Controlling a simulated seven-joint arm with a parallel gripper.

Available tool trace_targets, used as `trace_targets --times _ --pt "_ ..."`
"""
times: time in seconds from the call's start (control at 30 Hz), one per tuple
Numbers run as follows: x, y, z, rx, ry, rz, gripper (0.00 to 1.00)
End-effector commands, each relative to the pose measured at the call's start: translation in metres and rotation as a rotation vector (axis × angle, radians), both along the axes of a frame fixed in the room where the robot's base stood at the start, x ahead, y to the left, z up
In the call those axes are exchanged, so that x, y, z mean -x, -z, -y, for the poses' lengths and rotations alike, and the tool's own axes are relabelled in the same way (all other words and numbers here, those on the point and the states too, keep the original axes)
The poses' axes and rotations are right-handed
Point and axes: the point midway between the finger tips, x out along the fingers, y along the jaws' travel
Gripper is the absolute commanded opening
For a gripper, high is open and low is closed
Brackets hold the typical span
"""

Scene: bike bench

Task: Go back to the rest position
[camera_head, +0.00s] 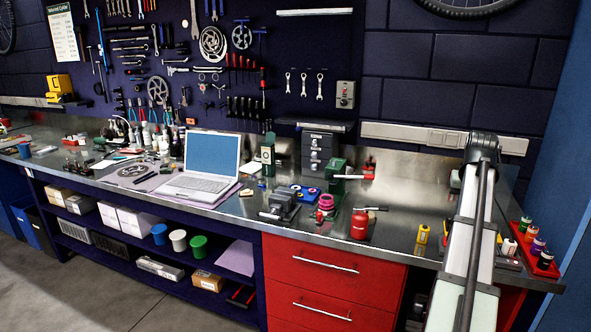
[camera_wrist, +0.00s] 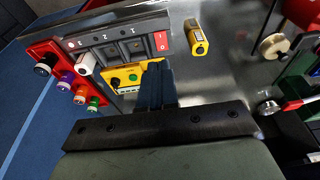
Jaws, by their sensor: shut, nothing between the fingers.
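My gripper (camera_wrist: 157,85) shows in the wrist view as two dark fingers closed together, with nothing between them. I cannot tell whether the fingertips touch the device. In the head view my arm reaches over the right end of the bench, and the gripper is hidden behind it.
A red tray (camera_head: 542,267) with several coloured cylinders lies right of my arm. A laptop (camera_head: 208,166) is farther left.

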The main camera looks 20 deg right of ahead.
Motion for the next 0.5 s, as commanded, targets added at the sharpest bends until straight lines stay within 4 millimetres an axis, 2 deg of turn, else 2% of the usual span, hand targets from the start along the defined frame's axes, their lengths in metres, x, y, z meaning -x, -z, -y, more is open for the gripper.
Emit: trace_targets --times 0.07,0.17,0.27,0.5 --pt "0.0 0.002 0.0 0.001 0.0 -0.002 0.0" --pt "0.003 0.016 -0.004 0.007 -0.006 -0.021 0.0" --pt "0.009 0.044 -0.01 0.025 -0.019 -0.063 0.0" --pt "0.028 0.133 -0.033 0.089 -0.088 -0.218 0.0"
